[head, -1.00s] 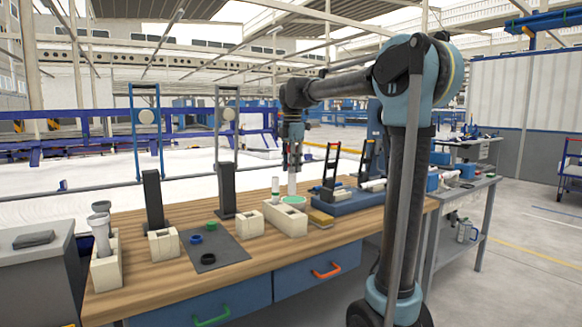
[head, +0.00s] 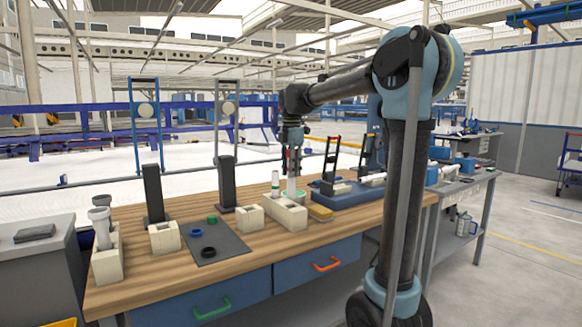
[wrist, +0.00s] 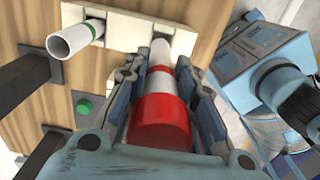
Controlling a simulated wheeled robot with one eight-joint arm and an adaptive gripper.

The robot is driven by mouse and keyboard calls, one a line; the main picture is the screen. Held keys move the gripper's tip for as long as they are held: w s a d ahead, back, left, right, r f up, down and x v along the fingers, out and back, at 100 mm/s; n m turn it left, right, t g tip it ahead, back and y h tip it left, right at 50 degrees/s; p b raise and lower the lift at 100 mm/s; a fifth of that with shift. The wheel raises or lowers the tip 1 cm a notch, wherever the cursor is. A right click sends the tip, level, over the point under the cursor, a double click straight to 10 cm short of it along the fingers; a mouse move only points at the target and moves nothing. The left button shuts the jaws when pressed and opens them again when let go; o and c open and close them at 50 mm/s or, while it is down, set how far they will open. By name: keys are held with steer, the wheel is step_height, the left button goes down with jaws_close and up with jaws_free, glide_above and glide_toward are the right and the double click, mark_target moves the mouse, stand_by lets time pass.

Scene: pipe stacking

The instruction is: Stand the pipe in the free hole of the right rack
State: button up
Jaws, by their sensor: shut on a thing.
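The pipe (head: 291,187), white with a red band, is held roughly upright in my gripper (head: 292,165). In the wrist view the pipe (wrist: 158,118) lies between both fingers of my gripper (wrist: 163,85), which is shut on it. The right rack (head: 285,215) is a cream block on the bench. A green-banded pipe (head: 275,184) stands in its left hole. The held pipe's lower end is at the rack's right part. I cannot tell whether it is inside the hole. In the wrist view the rack (wrist: 127,30) is beyond the fingers.
A cream rack (head: 107,265) with pipes stands at the bench's left end. Small cream blocks (head: 164,238) and a dark mat (head: 228,240) with rings lie between. A blue tray (head: 345,199) and a yellow item (head: 320,213) are right of the right rack.

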mark_target(291, 194)
steer(key=shift+s+f, duration=0.1)
steer(key=shift+f, duration=0.4)
steer(key=shift+f, duration=0.45)
steer(key=shift+f, duration=3.95)
stand_by(0.3)
steer(key=o, duration=1.1)
steer(key=shift+o, duration=0.2)
step_height(291, 194, up, 12)
steer(key=shift+d, duration=0.1)
